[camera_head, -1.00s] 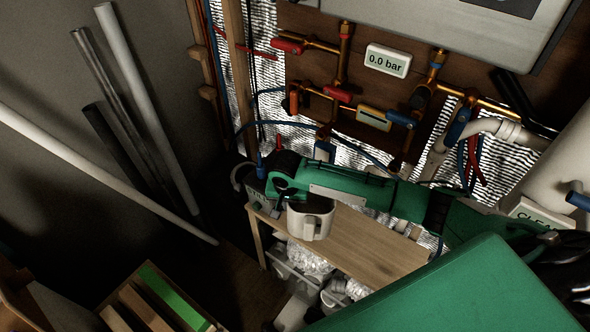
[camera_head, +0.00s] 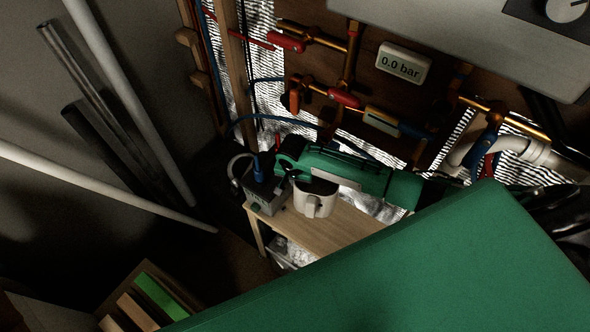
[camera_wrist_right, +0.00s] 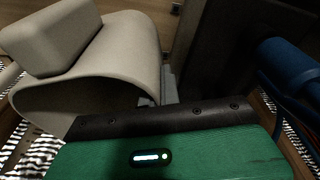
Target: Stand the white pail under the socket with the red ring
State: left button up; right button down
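The white pail (camera_head: 314,203), a cup-like vessel with a block-shaped grip, is over the wooden bench in the head view. In the right wrist view the pail (camera_wrist_right: 85,70) fills the left side, with its rim close to my gripper. My right gripper (camera_head: 303,183) is at the pail's upper back edge and appears shut on its wall. The fingertips are mostly hidden. I cannot tell whether the pail's bottom touches the bench. I cannot make out the red-ringed socket; my arm covers part of the area below the pipes. My left gripper is not in view.
The wooden bench (camera_head: 300,231) lies beneath the pail. A grey box (camera_head: 266,198) with a blue fitting stands close on its left. Copper pipes with red and blue valves and a 0.0 bar gauge (camera_head: 403,63) are on the wall behind. Several tubes lean at left.

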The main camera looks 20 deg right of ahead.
jog(key=shift+w, duration=0.1)
jog(key=shift+r, duration=0.15)
jog(key=shift+f+b, duration=1)
jog(key=shift+f, duration=2.6)
jog(key=c, duration=1.6)
grip_release()
jog(key=shift+o, duration=0.2)
jog(key=r, duration=0.4)
jog(key=s+a+r+b, duration=0.1)
jog(key=r, duration=0.8)
jog(key=shift+s+a+r+b, duration=0.15)
jog(key=shift+s+r+b, duration=0.15)
jog(key=shift+s+r, duration=0.1)
